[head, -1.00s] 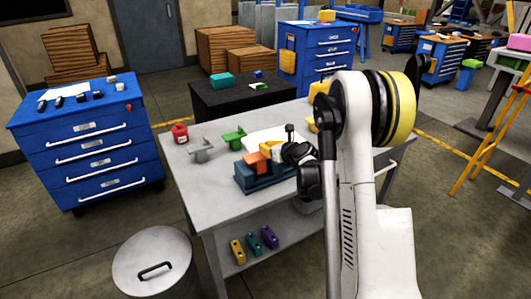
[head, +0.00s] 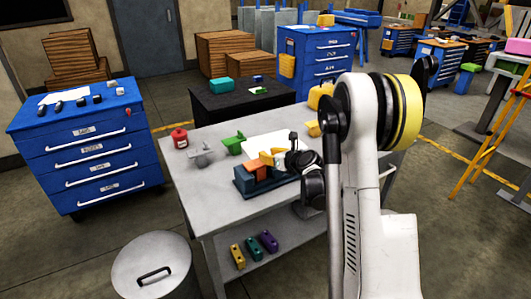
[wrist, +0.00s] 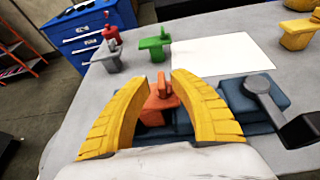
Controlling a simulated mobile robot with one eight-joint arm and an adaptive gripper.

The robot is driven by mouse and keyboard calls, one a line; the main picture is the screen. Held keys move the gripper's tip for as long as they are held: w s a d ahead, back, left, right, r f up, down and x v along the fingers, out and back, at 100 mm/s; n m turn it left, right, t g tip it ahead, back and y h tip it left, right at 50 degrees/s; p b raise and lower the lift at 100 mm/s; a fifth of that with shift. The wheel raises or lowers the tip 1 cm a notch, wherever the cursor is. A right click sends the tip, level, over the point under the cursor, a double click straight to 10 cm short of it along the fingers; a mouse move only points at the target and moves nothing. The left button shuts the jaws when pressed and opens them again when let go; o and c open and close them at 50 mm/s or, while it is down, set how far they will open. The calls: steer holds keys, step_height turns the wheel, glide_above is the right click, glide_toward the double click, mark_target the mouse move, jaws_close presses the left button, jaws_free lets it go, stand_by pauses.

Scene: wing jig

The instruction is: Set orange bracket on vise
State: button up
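The orange bracket (head: 254,166) sits on the blue vise (head: 246,184) near the front of the grey table. In the wrist view the bracket (wrist: 160,102) shows between my two yellow fingers, with a gap on both sides. My gripper (head: 270,157) is close to the bracket's right side in the head view. In the wrist view my gripper (wrist: 157,77) is open and holds nothing. The vise (wrist: 235,100) shows behind and right of the fingers, with its dark handle at the right. My fingers hide part of the vise and the bracket's lower edges.
Several coloured parts (head: 254,247) lie on the lower shelf. The table's left front is clear.

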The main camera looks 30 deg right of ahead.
steer(key=a+p+v, duration=0.1)
steer(key=p+v, duration=0.1)
steer(key=v, duration=0.7)
steer(key=s+a+r+n+g+y, duration=0.1)
steer(key=s+a+r+n+g, duration=0.1)
steer(key=s+a+r+n, duration=0.45)
steer(key=s+a+r+n+g, duration=0.2)
steer(key=s+a+n, duration=0.2)
steer(key=a+n, duration=0.6)
steer(key=s+a+n+g+h, duration=0.1)
steer(key=s+a+n, duration=0.1)
steer(key=s+n, duration=0.7)
steer(key=s+a+n+g+h, duration=0.1)
steer(key=s+a+n, duration=0.1)
steer(key=s+n, duration=0.7)
steer(key=shift+a+r+n+g, duration=0.3)
steer(key=shift+a+r+n, duration=0.1)
steer(key=shift+n, duration=0.05)
steer(key=shift+c, duration=0.4)
